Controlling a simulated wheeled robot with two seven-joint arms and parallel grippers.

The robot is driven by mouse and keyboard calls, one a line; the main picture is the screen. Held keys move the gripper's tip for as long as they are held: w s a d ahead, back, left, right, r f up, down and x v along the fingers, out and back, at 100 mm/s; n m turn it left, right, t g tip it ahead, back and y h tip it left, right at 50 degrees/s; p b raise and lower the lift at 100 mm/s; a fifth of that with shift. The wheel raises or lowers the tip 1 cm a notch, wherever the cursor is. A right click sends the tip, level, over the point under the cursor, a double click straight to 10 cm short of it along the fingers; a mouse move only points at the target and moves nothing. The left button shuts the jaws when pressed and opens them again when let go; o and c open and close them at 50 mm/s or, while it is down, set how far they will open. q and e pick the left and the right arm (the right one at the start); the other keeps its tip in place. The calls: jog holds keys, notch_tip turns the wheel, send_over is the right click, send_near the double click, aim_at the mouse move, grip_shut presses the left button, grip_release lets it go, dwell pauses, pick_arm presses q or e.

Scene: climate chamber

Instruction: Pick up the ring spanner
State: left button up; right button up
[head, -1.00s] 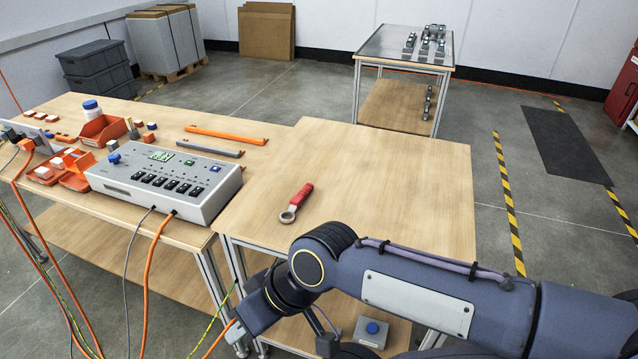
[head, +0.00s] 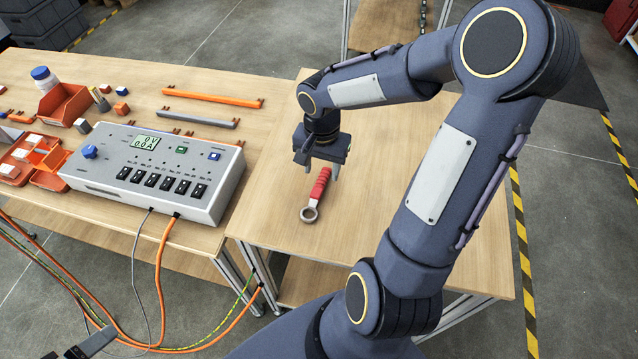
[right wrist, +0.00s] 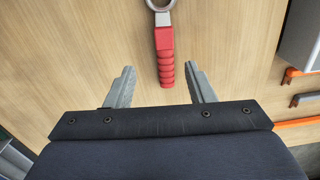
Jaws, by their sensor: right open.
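The ring spanner (head: 317,191) lies flat on the right wooden table (head: 400,225), with a red grip and a metal ring end towards me. My right gripper (head: 322,170) is open and empty above the grip end. In the right wrist view the spanner's red grip (right wrist: 165,55) points down between the two grey fingers of the right gripper (right wrist: 160,70), and the ring is partly cut off at the top edge. The fingers appear apart from the spanner.
A grey control box (head: 150,175) with switches stands on the left table, close to the spanner's table. Orange and grey bars (head: 212,98) and orange bins (head: 65,105) lie behind it. Cables hang off the front edge. The tabletop around the spanner is clear.

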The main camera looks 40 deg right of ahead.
aim_at(319, 186)
jog(key=f, duration=0.7)
jog(key=shift+w+f+p, duration=0.2)
jog(key=shift+w+p, duration=0.15)
jog(key=shift+w, duration=0.05)
grip_shut()
